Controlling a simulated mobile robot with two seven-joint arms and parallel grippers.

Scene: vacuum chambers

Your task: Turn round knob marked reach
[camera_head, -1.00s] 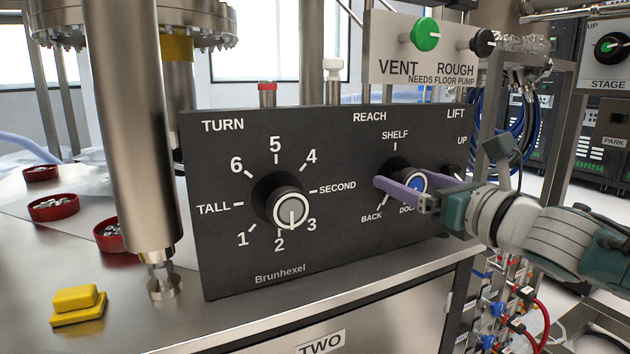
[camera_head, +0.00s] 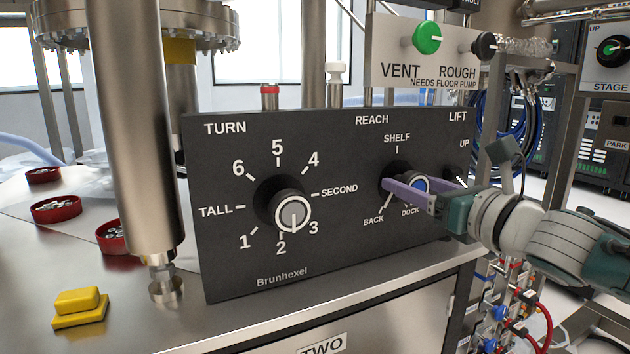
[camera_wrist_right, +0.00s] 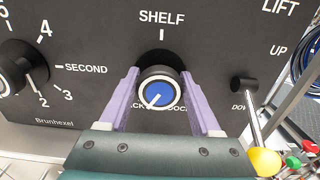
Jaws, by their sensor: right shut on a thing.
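The black panel (camera_head: 345,255) carries a round knob under the word REACH, with a blue cap (camera_head: 419,184) and the labels SHELF, BACK and DOCK around it. In the right wrist view the blue-capped reach knob (camera_wrist_right: 159,93) has a white line slanting down-left, towards BACK. My right gripper (camera_head: 408,190) is shut on this knob. In the wrist view its two purple fingers (camera_wrist_right: 160,86) lie on the knob's left and right sides. The fingers partly cover the BACK and DOCK labels there. My left gripper is not in view.
Left on the panel is the larger TURN knob (camera_head: 291,214), pointing between 2 and 3. Right of my gripper is the LIFT lever, with a yellow ball (camera_wrist_right: 265,162). Above stand the green VENT knob (camera_head: 427,38) and black ROUGH knob (camera_head: 484,44). A metal column (camera_head: 133,130) stands left.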

